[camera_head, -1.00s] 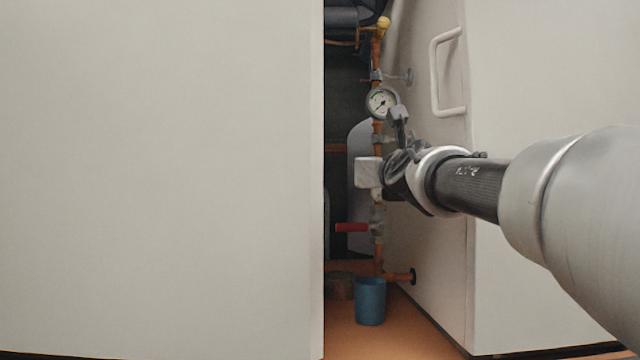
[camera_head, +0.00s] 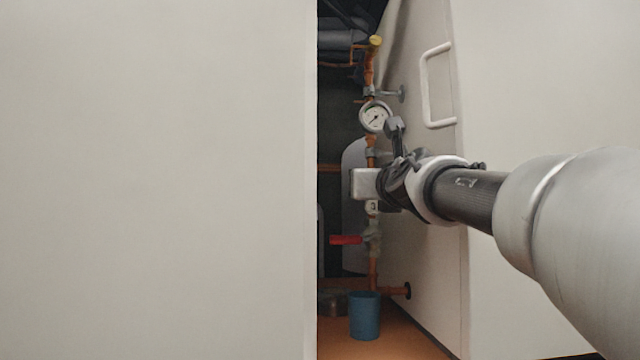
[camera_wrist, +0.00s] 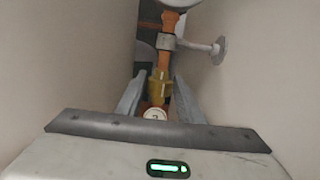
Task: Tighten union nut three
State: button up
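A brass-coloured union nut (camera_wrist: 160,88) sits on the upright copper pipe in the wrist view. A round white tag (camera_wrist: 155,113) shows just below it; its mark is too small to read surely. My gripper (camera_wrist: 161,82) has its two fingers on either side of the pipe at the nut, with narrow gaps visible beside it. I cannot tell whether the tips touch the nut. In the head view my gripper (camera_head: 366,184) is at the pipe, below the gauge, and its body hides the nut. The tag (camera_head: 373,207) shows just under it.
A pressure gauge (camera_head: 376,117) is above my gripper, a red valve handle (camera_head: 346,240) below. A large pale panel (camera_head: 160,180) and a door with a handle (camera_head: 430,85) bound the narrow gap.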

grip_shut()
jog(key=shift+r+m+h+p, duration=0.25)
jog(key=shift+h+p, duration=0.25)
jog(key=shift+p, duration=1.55)
jog(key=shift+m+h+p, duration=0.95)
jog(key=shift+h+p, duration=0.55)
jog(key=shift+p, duration=3)
jog(key=shift+f+m+h+p, duration=0.25)
jog(key=shift+h+p, duration=0.25)
jog(key=shift+p, duration=0.35)
jog(key=shift+o, duration=2.2)
grip_release()
jog(key=shift+f+b, duration=0.25)
jog(key=shift+b, duration=0.65)
